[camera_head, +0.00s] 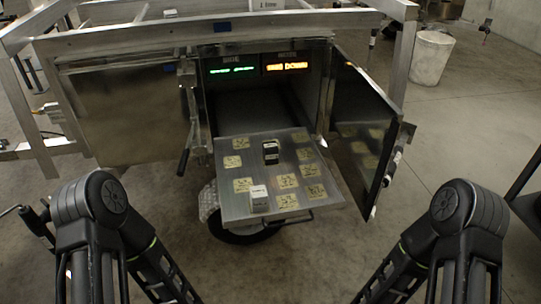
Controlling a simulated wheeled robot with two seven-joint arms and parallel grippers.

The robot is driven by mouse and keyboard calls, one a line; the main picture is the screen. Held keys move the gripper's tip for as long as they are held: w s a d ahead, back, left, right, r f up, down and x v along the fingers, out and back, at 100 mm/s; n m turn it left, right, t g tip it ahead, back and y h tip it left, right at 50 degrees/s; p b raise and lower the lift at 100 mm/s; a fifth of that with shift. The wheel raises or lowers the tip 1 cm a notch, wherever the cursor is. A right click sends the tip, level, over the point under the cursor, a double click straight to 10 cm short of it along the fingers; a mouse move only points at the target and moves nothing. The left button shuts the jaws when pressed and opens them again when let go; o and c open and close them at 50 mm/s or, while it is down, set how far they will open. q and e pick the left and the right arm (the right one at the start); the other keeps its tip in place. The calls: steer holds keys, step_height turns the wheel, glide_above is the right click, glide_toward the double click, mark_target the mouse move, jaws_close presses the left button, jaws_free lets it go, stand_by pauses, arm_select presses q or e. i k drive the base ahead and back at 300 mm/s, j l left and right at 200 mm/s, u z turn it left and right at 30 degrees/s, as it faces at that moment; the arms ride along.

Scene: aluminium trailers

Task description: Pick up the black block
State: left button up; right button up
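A small black block (271,156) with a lighter top stands on the metal shelf (236,208), which sticks out of the open trailer compartment. It is towards the back of the shelf, a little right of the middle. My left arm enters at the lower left and my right arm at the lower right. Both arms are well apart from the shelf and the block. Neither gripper's fingertips can be seen, so I cannot see whether they are open or shut.
A white block (259,198) stands at the shelf's front edge, among several yellow labels. The compartment's open door (358,130) stands along the shelf's right side. A dark lever (184,157) hangs at the left. A white bin (431,58) stands on the floor at the back right.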

mark_target(269, 149)
steer(key=i+j+u, duration=0.2)
steer(key=i+j, duration=0.25)
steer(key=i+j+u, duration=0.45)
steer(key=i+j, duration=0.15)
steer(key=i, duration=0.35)
